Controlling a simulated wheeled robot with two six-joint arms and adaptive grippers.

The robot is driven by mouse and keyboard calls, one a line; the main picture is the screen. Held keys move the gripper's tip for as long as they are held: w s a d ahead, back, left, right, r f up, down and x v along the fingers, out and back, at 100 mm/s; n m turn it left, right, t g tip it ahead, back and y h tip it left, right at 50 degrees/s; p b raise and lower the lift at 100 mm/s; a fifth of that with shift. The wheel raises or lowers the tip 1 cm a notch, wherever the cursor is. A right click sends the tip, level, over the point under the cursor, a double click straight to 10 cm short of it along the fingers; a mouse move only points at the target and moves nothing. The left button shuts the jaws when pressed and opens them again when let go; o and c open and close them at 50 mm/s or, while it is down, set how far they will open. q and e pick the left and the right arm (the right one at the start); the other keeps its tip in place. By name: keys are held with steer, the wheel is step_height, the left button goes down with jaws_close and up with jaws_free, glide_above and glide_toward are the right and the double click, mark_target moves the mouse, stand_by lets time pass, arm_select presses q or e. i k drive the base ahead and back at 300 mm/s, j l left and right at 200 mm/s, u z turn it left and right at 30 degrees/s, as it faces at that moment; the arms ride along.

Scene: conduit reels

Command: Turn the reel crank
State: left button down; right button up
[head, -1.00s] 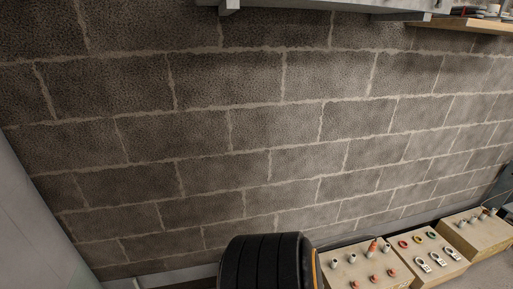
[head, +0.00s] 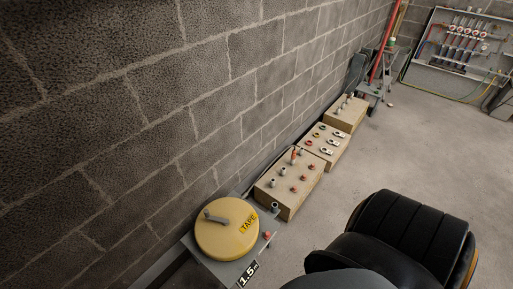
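A round yellow reel (head: 226,240) with a "TAPE" label sits on a grey base at the lower left, by the block wall. A short grey handle (head: 214,217), which looks like a crank, lies on its top face near the far left side. Neither of my grippers is in view, and nothing touches the reel or handle.
Several wooden blocks with fittings (head: 289,181) run along the wall. A panel with pipes and gauges (head: 470,45) stands at the back right. A large black ribbed shape, perhaps mine, covers the lower right. The floor (head: 400,150) between is clear.

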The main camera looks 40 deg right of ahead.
mark_target(226, 221)
steer(key=i+j+z, duration=0.15)
steer(key=j+z, duration=0.25)
steer(key=i+j+z, duration=0.15)
steer(key=z, duration=0.25)
steer(key=j+z, duration=0.35)
steer(key=i+j+u, duration=0.1)
steer(key=j+u, duration=0.15)
steer(key=j, duration=0.2)
